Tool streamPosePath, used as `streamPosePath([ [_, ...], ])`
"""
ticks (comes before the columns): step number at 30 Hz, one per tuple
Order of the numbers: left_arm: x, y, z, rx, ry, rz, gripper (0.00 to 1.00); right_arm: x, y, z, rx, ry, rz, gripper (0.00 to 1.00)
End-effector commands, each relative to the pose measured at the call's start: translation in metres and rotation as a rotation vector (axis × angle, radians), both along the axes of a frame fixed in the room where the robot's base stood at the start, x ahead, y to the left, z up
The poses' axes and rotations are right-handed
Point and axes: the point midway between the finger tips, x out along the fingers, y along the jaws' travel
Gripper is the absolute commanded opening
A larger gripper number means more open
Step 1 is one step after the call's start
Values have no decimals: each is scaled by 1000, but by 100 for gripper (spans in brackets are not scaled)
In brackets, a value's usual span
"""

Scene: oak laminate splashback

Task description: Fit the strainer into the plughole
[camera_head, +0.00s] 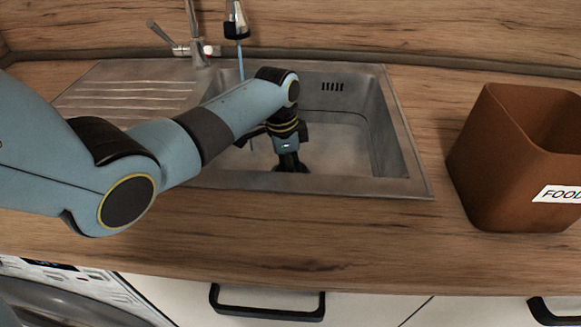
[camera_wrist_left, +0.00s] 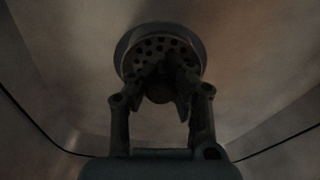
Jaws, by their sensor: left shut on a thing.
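The strainer (camera_wrist_left: 151,47) shows in the left wrist view as a round, dark disc with several holes. A paler grey ring (camera_wrist_left: 127,45) surrounds it; it looks like the plughole's rim, but I cannot tell whether the strainer is seated in it or held just above. My left gripper (camera_wrist_left: 164,72) reaches down into the sink basin and is shut on the strainer at its middle. In the head view the left gripper (camera_head: 290,164) is low in the basin, and the strainer and plughole are hidden behind it. My right gripper is not in view.
The steel sink (camera_head: 388,135) has walls around the gripper and a slotted overflow at the back. A tap (camera_head: 197,46) and a spray head (camera_head: 236,22) stand behind it. A brown bin (camera_head: 505,165), labelled "FOOD", stands on the wooden worktop (camera_head: 330,235) at the right.

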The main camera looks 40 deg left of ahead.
Motion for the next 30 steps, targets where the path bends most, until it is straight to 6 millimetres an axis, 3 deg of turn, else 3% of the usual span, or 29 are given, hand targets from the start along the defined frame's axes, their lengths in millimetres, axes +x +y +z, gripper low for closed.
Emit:
streamPosePath([
  [8, 0, 0, -9, -1, 1, 0, 0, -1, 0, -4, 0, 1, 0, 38],
  [9, 0, 0, -9, 0, 0, 0, 14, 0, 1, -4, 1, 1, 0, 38],
  [16, 0, 0, -8, 0, -1, 0, 42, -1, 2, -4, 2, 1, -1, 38],
  [30, 0, 0, -7, 0, 0, 0, 42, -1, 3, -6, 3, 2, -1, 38],
])
